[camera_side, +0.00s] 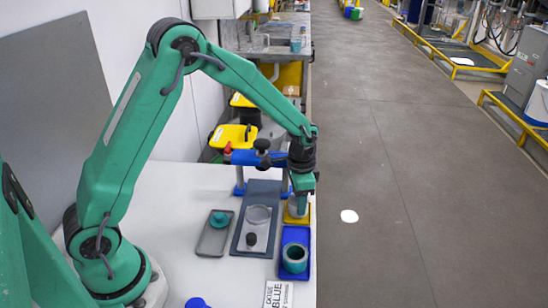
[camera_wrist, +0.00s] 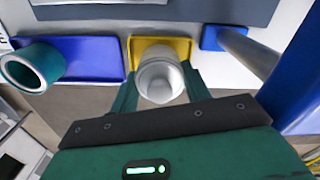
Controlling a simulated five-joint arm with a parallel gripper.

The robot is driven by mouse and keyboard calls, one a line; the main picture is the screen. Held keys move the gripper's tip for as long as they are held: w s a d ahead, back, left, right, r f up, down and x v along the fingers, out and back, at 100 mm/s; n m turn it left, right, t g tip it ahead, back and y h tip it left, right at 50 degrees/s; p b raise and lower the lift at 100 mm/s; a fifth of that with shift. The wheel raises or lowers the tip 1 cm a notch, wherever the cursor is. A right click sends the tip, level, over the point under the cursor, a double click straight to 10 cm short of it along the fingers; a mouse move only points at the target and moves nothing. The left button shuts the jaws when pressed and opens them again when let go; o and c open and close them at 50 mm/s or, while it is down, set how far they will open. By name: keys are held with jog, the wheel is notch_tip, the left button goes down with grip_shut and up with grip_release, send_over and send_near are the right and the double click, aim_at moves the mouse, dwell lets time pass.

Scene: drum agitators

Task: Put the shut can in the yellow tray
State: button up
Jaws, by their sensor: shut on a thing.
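My gripper (camera_side: 301,190) points down over the yellow tray (camera_side: 291,219) at the table's right edge. It is shut on a pale grey can (camera_side: 297,208). In the wrist view the can (camera_wrist: 160,80) stands between the two green fingers, in front of the yellow tray (camera_wrist: 183,46). The can looks upright over the tray. Whether its base touches the tray floor is hidden. A teal, open-topped can (camera_side: 294,257) stands in the blue tray (camera_side: 287,275) nearer the front; it also shows in the wrist view (camera_wrist: 30,68).
A grey tray (camera_side: 208,246) holds a teal round piece (camera_side: 219,218). A blue-framed stand (camera_side: 240,158) is close behind my gripper. A "DOSE BLUE" card (camera_side: 278,294) lies in front.

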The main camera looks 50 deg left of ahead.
jog(key=shift+f, duration=0.25)
dwell(0.5)
jog(key=o, duration=1)
jog(key=o, duration=0.4)
jog(key=shift+c, duration=0.2)
jog(key=shift+w+a+r, duration=0.1)
jog(key=shift+r, duration=0.2)
jog(key=shift+w+r, duration=0.1)
jog(key=shift+r, duration=1)
jog(key=shift+r, duration=0.15)
